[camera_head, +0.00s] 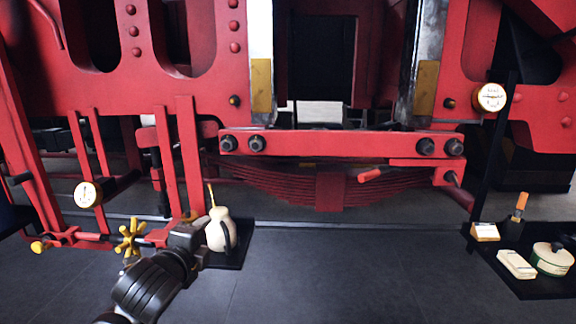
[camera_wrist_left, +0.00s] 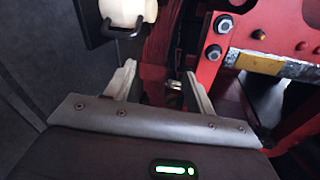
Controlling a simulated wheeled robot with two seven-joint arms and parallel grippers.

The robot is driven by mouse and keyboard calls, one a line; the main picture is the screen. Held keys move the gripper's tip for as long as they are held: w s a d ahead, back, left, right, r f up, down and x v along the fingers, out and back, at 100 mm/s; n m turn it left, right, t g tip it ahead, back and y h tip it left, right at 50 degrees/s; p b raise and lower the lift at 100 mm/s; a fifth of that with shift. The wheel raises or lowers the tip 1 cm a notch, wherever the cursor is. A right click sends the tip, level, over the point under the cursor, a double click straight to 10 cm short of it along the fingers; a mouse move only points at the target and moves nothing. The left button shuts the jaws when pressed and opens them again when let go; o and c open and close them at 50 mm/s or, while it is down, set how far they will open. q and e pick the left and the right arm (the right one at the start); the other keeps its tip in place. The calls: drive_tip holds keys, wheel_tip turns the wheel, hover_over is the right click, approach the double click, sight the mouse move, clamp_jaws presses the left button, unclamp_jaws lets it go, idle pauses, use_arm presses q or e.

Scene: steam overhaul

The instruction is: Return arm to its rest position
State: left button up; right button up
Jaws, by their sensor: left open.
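My left gripper (camera_head: 194,234) reaches in from the bottom left of the head view. It is by the yellow star handwheel (camera_head: 131,236) and close to the cream oil can (camera_head: 219,232), partly in front of the can's lower left side. In the left wrist view my left gripper (camera_wrist_left: 160,80) has its two fingers apart, with nothing held between them. A red post and a small metal end show beyond the fingers. A cream container with a dark handle (camera_wrist_left: 122,12) is at the top of that view, apart from the fingers. My right gripper is not in view.
Red frame bars (camera_head: 189,150) stand close behind the gripper. A dark mat (camera_head: 238,248) lies under the oil can. At right, a black tray (camera_head: 545,287) holds a green-and-cream tin (camera_head: 552,260) and other small items. The grey floor (camera_head: 330,280) between is clear.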

use_arm(q)
drive_tip(key=s+a+f+n+g, duration=0.1)
drive_tip(key=s+f+n+g, duration=0.35)
drive_tip(key=f, duration=0.65)
drive_tip(key=s+a+f+n+g, duration=0.1)
drive_tip(key=s+f+n, duration=0.4)
drive_tip(key=s+f, duration=0.45)
drive_tip(key=s+a+f+n+g, duration=0.2)
drive_tip(key=s+f+n, duration=0.1)
drive_tip(key=s+f, duration=0.3)
drive_tip(key=s+a+f+n+g+y, duration=0.1)
drive_tip(key=s+f+n+g, duration=0.15)
drive_tip(key=s+f, duration=0.4)
drive_tip(key=s+a+f+n+g, duration=0.2)
drive_tip(key=s+f+n, duration=0.2)
drive_tip(key=s, duration=0.4)
wheel_tip(320, 180, down, 27)
drive_tip(key=s+g, duration=0.1)
drive_tip(key=s, duration=0.2)
drive_tip(key=s+a+f+g, duration=0.1)
drive_tip(key=s+a+f, duration=0.1)
drive_tip(key=s+f, duration=1.1)
drive_tip(key=shift+s+a+f+m, duration=0.15)
drive_tip(key=shift+s+f+m, duration=0.2)
drive_tip(key=shift+s, duration=0.5)
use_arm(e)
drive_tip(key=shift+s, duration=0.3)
